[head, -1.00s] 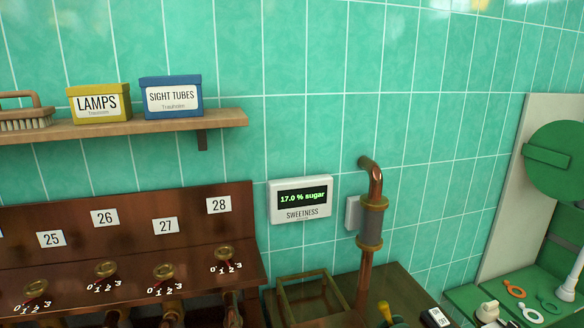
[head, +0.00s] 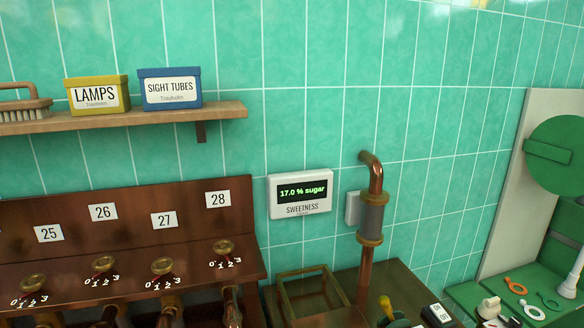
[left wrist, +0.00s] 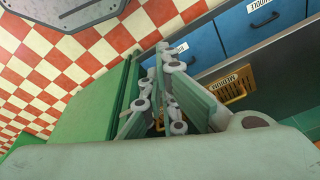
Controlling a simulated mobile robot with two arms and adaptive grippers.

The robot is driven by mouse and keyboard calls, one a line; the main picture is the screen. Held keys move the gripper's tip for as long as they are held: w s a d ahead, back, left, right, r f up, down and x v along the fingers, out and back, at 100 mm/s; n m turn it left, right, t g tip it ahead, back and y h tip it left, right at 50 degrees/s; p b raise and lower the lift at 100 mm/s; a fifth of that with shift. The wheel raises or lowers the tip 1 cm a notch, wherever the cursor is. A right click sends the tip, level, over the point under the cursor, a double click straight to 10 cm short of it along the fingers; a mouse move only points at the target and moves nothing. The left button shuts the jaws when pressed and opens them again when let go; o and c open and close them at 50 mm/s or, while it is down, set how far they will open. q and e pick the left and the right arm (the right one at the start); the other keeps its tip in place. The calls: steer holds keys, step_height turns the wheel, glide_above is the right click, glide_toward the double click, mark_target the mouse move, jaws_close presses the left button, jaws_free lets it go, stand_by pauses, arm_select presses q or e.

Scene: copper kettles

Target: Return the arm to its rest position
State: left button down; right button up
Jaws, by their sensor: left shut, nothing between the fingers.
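My left gripper (left wrist: 165,108) fills the middle of the left wrist view, with its pale jointed fingers and green pads. It is shut, and I see nothing held between the fingers. It appears above the floor in front of blue drawers (left wrist: 218,38). Neither of my arms shows in the head view, and my right gripper is in no view.
In the head view, a wooden shelf (head: 150,117), a sweetness display (head: 303,193) and a copper pipe (head: 366,270) stand against green tiles.

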arm_select(q)
steer(key=s+a+f+g+b, duration=0.1)
steer(key=s+a+f, duration=0.2)
steer(key=s+f, duration=1.4)
steer(key=shift+f, duration=0.55)
